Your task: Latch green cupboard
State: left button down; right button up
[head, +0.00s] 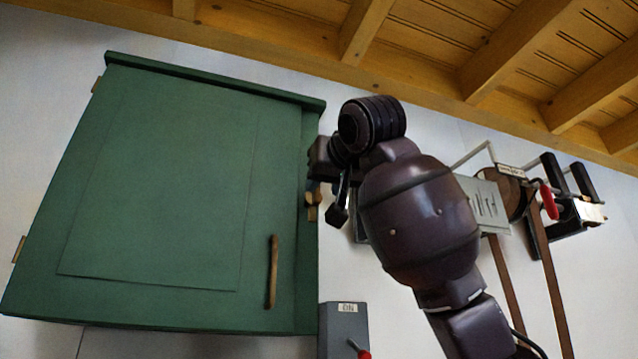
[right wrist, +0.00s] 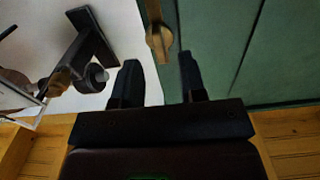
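The green cupboard (head: 165,180) hangs on the wall at the left of the head view, and its door looks closed. A wooden handle (head: 272,272) is upright on the door. A small wooden latch (head: 313,206) sits at the cupboard's right edge, partly hidden by my gripper. My right gripper (head: 328,190) is beside this latch. In the right wrist view my right gripper (right wrist: 158,78) is open and empty, with the wooden latch (right wrist: 159,42) showing in the gap just beyond the fingertips. I cannot tell whether they touch. My left gripper is out of view.
A grey switch box (head: 343,322) with a red-tipped lever is below the cupboard's right corner. Wall devices with a red handle (head: 549,200) and black parts are at the right, partly behind my arm. Wooden ceiling beams (head: 365,30) run above.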

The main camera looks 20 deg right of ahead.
aim_at(318, 193)
jog(key=shift+w+p, duration=0.5)
jog(key=shift+w, duration=1.3)
grip_shut()
